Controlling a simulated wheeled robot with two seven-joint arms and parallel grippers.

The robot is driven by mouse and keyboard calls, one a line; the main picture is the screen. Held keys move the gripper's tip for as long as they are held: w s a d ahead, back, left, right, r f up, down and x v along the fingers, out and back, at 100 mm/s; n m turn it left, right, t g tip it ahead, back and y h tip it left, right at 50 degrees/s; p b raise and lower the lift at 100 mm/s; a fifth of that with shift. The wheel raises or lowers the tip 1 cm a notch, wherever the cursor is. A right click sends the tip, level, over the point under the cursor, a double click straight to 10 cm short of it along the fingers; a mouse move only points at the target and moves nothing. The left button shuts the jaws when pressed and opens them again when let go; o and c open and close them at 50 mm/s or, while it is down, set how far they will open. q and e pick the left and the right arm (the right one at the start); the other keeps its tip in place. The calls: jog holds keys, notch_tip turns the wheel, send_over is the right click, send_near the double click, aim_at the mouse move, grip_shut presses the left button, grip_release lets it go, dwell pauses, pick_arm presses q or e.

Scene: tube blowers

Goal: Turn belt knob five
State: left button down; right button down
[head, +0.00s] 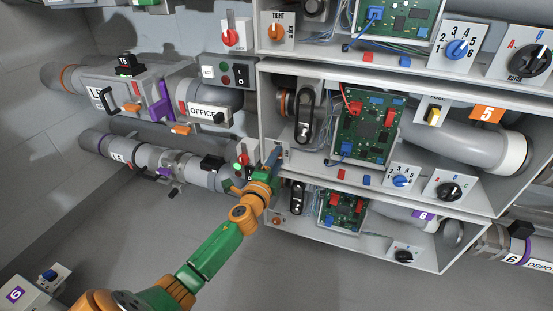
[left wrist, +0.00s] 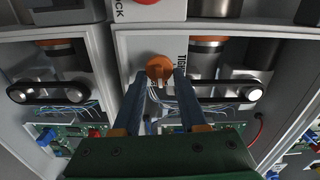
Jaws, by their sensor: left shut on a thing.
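The orange belt knob (left wrist: 160,68) sits on a white panel with a partly visible "TIGHT" label in the left wrist view. My left gripper (left wrist: 160,76) has its two blue-grey fingers on either side of this knob and is shut on it. In the head view my left gripper (head: 276,154) reaches the left end of the middle bay, marked by an orange "5" plate (head: 487,113). It hides the knob there. A black belt (head: 303,116) on pulleys stands beside it, also in the left wrist view (left wrist: 222,92). My right gripper is not in view.
The bay above has an orange TIGHT/SLACK knob (head: 279,31); the bay below has another orange knob (head: 277,221). Green circuit boards (head: 365,125), wires and a blue dial (head: 400,181) fill the middle bay. Grey pipes (head: 125,151) run at left. The floor below is clear.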

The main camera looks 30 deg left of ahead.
pick_arm(q)
jog(key=shift+f+m, duration=0.1)
jog(key=shift+m, duration=0.4)
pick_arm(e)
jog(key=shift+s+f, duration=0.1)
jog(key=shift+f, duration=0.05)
pick_arm(q)
jog(key=c, duration=0.8)
grip_release()
jog(key=shift+o, duration=0.2)
jog(key=p+v, duration=0.1)
jog(key=v, duration=0.6)
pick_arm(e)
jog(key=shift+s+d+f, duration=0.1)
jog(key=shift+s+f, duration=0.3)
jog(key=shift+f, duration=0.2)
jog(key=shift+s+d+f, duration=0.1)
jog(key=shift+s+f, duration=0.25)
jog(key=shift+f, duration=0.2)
